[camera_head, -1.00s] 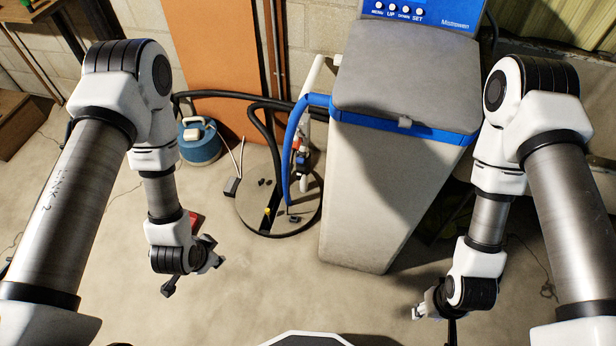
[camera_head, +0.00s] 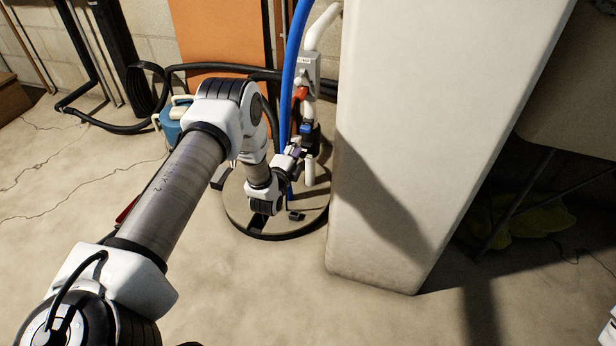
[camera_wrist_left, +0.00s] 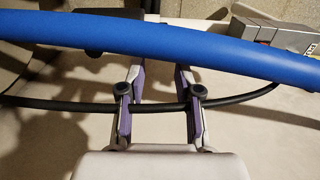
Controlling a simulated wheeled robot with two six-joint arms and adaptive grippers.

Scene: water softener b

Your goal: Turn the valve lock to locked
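A grey valve box (camera_head: 306,68) sits on the white pipe left of the tall softener cabinet (camera_head: 400,130). A red part (camera_head: 300,94) and a blue part (camera_head: 306,128) are below it; I cannot tell which piece is the valve lock or its setting. In the left wrist view a grey block with a small label (camera_wrist_left: 268,32) lies upper right, partly behind the blue hose (camera_wrist_left: 160,45). My left gripper (camera_head: 290,160) is low beside the pipe. My right gripper is out of view.
The blue hose crosses in front of the fingers' far side, and a thin black cable (camera_wrist_left: 240,98) runs across near them. A round dark-rimmed base (camera_head: 265,233) lies under the pipe. A blue container (camera_head: 172,125) stands behind my arm. The front floor is clear.

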